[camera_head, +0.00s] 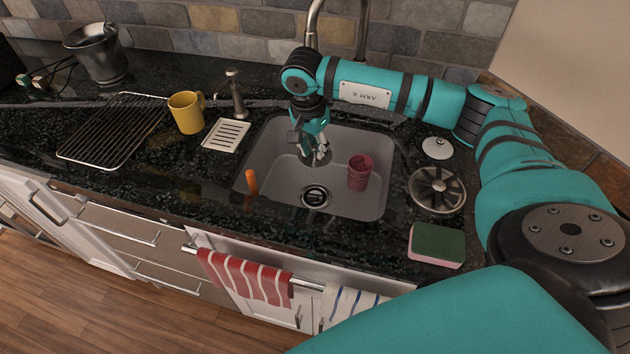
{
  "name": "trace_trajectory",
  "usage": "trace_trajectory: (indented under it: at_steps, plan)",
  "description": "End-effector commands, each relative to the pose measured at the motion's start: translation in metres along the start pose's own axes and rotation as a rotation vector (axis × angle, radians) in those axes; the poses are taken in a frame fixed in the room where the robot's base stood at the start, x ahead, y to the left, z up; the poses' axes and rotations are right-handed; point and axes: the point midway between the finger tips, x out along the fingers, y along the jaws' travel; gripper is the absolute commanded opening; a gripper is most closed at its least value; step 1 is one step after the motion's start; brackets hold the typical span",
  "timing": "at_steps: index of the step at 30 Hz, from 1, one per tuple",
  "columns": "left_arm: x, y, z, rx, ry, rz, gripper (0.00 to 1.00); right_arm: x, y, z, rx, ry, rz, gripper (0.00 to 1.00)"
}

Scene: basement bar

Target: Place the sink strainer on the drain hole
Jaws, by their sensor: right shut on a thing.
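The grey sink basin (280,180) is set into the dark counter, with the round drain (316,196) in its floor. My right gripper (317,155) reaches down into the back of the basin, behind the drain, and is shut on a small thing. A dark rounded shape shows under its fingertips; it may be the strainer, but the fingers hide much of it and I cannot tell. The gripper is apart from the drain. My left gripper is not in view.
A dark red cup (360,172) stands in the basin, right of the drain. An orange stick (252,183) is at the left rim. Right of the sink are a white knobbed disc (437,148), a slotted round plate (437,189) and a sponge (437,245). A faucet (362,35) rises behind.

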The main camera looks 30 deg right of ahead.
Motion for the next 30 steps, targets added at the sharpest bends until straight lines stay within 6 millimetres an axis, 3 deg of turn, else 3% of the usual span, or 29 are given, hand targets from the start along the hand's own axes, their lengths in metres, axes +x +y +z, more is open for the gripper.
trace_trajectory:
  at_steps: [1,10,14,21,30]
  plan:
    - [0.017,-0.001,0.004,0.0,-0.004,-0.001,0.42,0.017,0.0,0.003,0.0,0.0,0.001,0.0]
    - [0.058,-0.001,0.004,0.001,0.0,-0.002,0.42,0.057,0.0,0.009,0.0,0.0,0.0,0.0]
    - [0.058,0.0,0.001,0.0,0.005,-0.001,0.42,0.07,0.001,0.011,0.0,-0.002,0.004,0.0]
    - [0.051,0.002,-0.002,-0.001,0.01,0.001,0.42,0.11,0.001,0.017,0.0,0.0,0.004,0.0]
    - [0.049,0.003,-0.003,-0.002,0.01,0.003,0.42,0.139,0.001,0.021,0.001,-0.001,0.004,0.0]
